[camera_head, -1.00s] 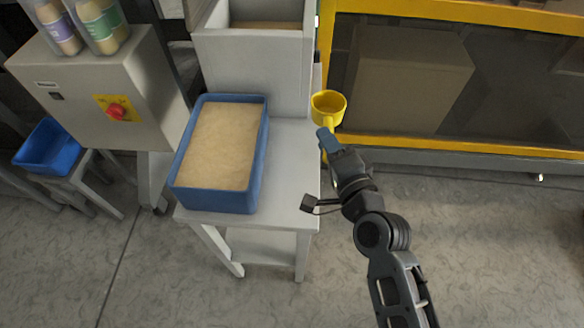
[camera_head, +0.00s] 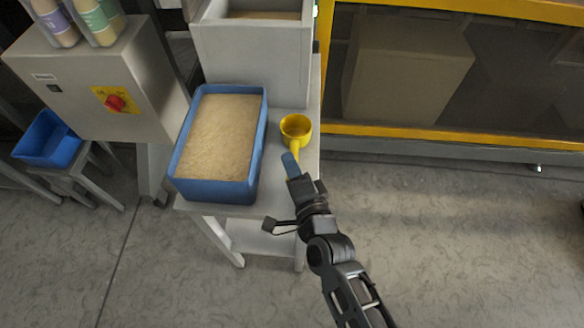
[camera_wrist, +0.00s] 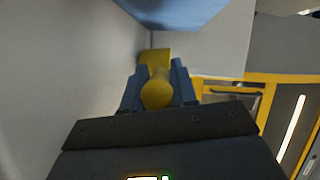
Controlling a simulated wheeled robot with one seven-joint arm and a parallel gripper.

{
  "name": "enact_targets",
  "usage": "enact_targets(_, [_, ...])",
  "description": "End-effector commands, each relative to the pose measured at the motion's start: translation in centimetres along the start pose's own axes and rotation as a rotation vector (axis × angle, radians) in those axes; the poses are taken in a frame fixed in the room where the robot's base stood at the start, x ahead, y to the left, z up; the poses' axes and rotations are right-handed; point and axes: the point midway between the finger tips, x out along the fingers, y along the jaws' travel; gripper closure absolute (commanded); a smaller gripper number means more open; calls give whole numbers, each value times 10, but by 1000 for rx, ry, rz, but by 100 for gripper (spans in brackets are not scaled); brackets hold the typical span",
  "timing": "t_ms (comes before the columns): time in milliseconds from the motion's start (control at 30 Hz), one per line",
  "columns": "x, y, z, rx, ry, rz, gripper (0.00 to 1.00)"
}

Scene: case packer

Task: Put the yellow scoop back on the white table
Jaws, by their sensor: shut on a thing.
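The yellow scoop (camera_head: 295,127) has a round cup and a short handle. My gripper (camera_head: 291,163) is shut on its handle, with the cup pointing away from the arm. In the head view the scoop shows over the right part of the white table (camera_head: 283,184), to the right of the blue bin; I cannot tell whether it touches the top. In the wrist view the scoop's handle (camera_wrist: 157,93) is end-on between the two blue fingers of my gripper (camera_wrist: 158,90), and the cup is mostly hidden behind it.
A blue bin (camera_head: 212,191) of tan granular material takes up the table's left part. A grey hopper (camera_head: 258,62) stands behind it. A yellow-framed machine (camera_head: 440,140) is at the right. A grey control box (camera_head: 98,85) with a red knob is at the left.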

Motion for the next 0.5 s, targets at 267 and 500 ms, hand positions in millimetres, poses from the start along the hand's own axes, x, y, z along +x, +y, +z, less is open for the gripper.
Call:
enact_targets(267, [0,3,0,0,1,0,100])
enact_targets(500, [0,2,0,0,0,0,51])
